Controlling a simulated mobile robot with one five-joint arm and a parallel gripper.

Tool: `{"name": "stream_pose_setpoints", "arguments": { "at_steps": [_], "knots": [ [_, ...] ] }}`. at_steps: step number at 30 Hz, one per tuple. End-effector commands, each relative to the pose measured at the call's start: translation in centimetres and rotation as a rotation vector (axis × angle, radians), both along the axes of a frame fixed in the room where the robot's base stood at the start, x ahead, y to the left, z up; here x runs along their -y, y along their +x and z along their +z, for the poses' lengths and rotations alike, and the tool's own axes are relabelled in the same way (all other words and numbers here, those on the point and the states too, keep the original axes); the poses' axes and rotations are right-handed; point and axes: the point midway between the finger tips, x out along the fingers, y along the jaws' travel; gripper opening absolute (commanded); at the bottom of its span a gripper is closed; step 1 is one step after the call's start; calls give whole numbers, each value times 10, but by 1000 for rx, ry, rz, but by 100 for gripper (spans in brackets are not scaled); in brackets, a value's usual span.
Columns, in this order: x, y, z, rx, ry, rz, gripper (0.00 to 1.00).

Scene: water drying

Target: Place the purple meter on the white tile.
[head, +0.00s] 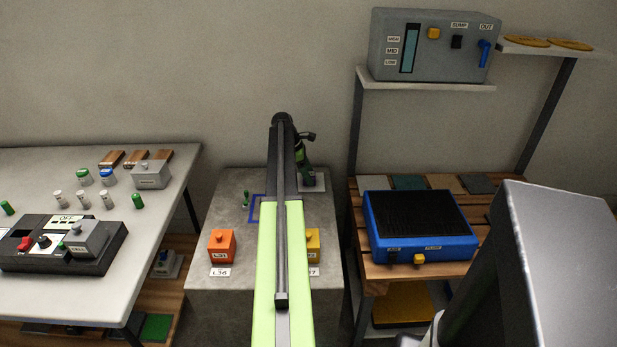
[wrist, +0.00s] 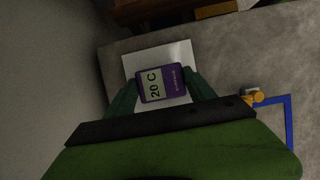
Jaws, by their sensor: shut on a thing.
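The purple meter (wrist: 174,83) has a pale display reading "20 C" and sits between my fingers in the wrist view. My gripper (wrist: 162,86) is shut on it, with one green finger at each side. The white tile (wrist: 158,56) shows behind and around the meter. In the wrist view the meter overlaps the tile, but I cannot tell whether they touch. In the head view my gripper (head: 306,172) is at the far right of the grey block, by the pale tile (head: 319,185); the meter is not clear there.
The grey block (head: 230,185) bears a blue outline (head: 254,209), a small green item (head: 246,198), an orange box (head: 222,246) and a yellow box (head: 313,245) partly behind my arm. A wooden rack with a blue device (head: 380,245) stands right. A cluttered table (head: 40,165) stands left.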

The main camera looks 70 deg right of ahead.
Motion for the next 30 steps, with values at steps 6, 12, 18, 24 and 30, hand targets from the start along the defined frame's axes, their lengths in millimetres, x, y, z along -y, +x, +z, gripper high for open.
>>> {"name": "stream_pose_setpoints", "arguments": {
  "at_steps": [6,12,18,24,30],
  "knots": [
    [0,0,-3,0,0,0,72],
    [0,0,-3,0,0,0,85],
    [0,0,-2,0,0,0,85],
    [-1,3,15,0,0,0,85],
    [-6,17,55,0,0,0,85]
  ]
}}
